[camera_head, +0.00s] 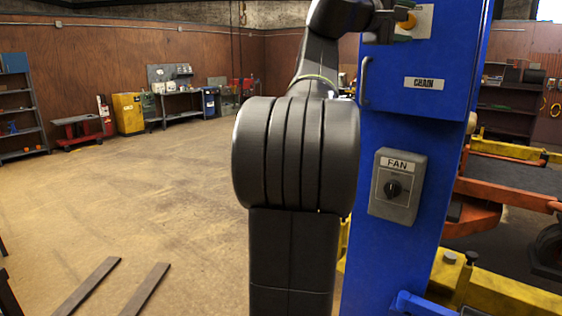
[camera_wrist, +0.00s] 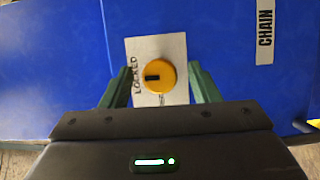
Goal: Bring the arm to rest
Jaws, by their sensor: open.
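My gripper (camera_head: 390,24) is at the upper front of a blue post, beside a yellow round knob (camera_head: 408,21). In the wrist view the open green fingers of my gripper (camera_wrist: 160,78) stand to the left and right of the knob (camera_wrist: 160,76), with gaps on both sides. Nothing is held. The knob has a black slot and sits on a white plate (camera_wrist: 172,45). The word LOCKED reads along the plate's left side; other lettering is partly hidden. My dark arm rises through the middle of the head view and bends toward the post.
The blue post (camera_head: 385,250) stands close at right, with a CHAIN label (camera_head: 424,83), a handle (camera_head: 365,81) and a grey FAN switch box (camera_head: 398,187). Yellow and orange lift parts (camera_head: 510,295) lie behind it. Open floor (camera_head: 180,200) is at left; shelves and a yellow cabinet (camera_head: 128,113) line the walls.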

